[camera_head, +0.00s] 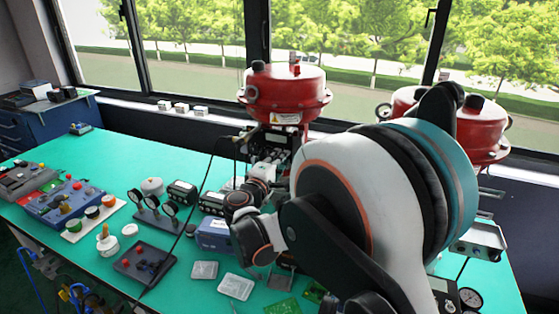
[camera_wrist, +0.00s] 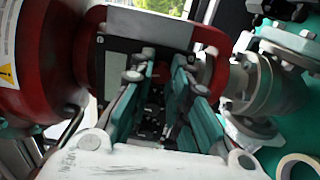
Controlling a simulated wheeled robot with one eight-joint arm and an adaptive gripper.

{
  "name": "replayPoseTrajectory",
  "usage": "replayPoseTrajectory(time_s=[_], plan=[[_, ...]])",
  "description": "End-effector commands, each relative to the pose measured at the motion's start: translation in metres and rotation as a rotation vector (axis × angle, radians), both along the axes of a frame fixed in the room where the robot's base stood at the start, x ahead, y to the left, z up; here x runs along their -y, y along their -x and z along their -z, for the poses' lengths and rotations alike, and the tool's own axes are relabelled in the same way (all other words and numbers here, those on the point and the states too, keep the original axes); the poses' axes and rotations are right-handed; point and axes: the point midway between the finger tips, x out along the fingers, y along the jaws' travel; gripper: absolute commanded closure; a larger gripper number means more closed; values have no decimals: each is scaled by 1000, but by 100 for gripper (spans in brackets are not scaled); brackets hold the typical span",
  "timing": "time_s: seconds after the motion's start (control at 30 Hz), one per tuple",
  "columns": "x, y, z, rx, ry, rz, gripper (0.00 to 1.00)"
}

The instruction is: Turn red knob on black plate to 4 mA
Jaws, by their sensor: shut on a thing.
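A black plate (camera_head: 145,262) with small red knobs (camera_head: 139,249) lies on the green table, left of centre in the head view. My arm reaches away from that plate, toward the black fittings below the middle red valve actuator (camera_head: 287,92). In the wrist view my gripper (camera_wrist: 165,68) points at a dark part between the red actuator body (camera_wrist: 35,65) and a grey metal fitting (camera_wrist: 265,88). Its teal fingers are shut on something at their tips. That thing is dark and mostly hidden, so I cannot tell what it is or read any scale.
A second red actuator (camera_head: 470,125) stands at the right, partly behind my arm. Dial gauges, a blue box (camera_head: 213,234) and clear trays (camera_head: 236,287) crowd the table front. A tape roll (camera_wrist: 298,167) lies at the wrist view's lower right. The table's back left is mostly clear.

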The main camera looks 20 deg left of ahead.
Motion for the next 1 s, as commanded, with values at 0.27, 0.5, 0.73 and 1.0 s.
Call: replayPoseTrajectory(time_s=[0.27, 0.5, 0.73, 1.0], plan=[[0, 0, 1, 8, -113, 1, 100], [0, 0, 1, 10, -144, 1, 100], [0, 0, 1, 10, -145, 1, 100], [0, 0, 1, 10, -144, 1, 62]])
